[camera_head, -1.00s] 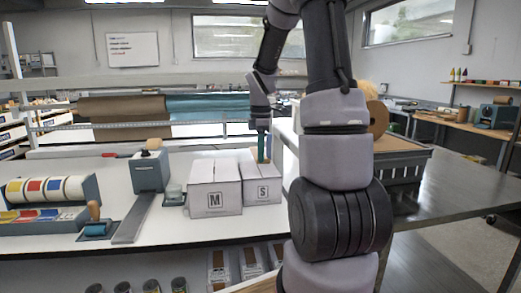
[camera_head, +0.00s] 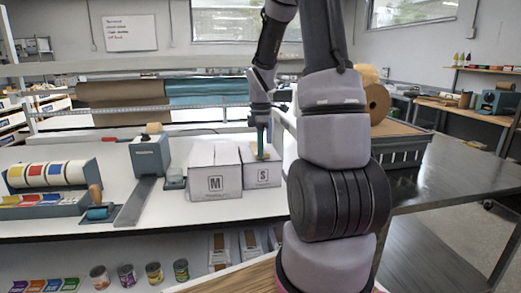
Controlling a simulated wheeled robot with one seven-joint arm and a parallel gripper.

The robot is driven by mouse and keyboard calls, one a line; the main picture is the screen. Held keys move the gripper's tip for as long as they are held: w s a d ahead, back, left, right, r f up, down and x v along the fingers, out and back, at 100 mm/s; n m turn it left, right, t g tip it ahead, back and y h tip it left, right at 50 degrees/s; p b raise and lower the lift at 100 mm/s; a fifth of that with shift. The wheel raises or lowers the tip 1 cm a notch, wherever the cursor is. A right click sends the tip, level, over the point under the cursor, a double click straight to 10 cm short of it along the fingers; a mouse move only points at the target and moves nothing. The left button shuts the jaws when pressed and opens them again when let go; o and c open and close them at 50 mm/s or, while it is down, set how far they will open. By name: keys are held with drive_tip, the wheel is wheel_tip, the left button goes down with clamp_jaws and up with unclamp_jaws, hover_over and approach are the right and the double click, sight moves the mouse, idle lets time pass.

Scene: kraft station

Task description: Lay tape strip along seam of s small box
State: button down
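The small white box marked S (camera_head: 262,175) stands on the white bench, right beside the larger white box marked M (camera_head: 215,182). My gripper (camera_head: 261,154) points down over the top of the S box, with its green fingers close to the top face. A small tan strip (camera_head: 270,152), which looks like tape, shows at the fingertips on or just above that top. I cannot tell whether the fingers grip it or whether it touches the box. The fingers overlap in this view, and the seam is too small to make out.
A grey dispenser (camera_head: 150,155) and a holder with coloured tape rolls (camera_head: 48,174) stand to the left on the bench. A dark crate (camera_head: 400,152) is behind my arm at right. Several cans (camera_head: 154,273) sit on the shelf below.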

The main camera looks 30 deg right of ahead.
drive_tip(key=shift+f, duration=0.4)
idle(0.8)
drive_tip(key=c, duration=1)
unclamp_jaws()
drive_tip(key=shift+r, duration=0.1)
drive_tip(key=shift+r, duration=2.1)
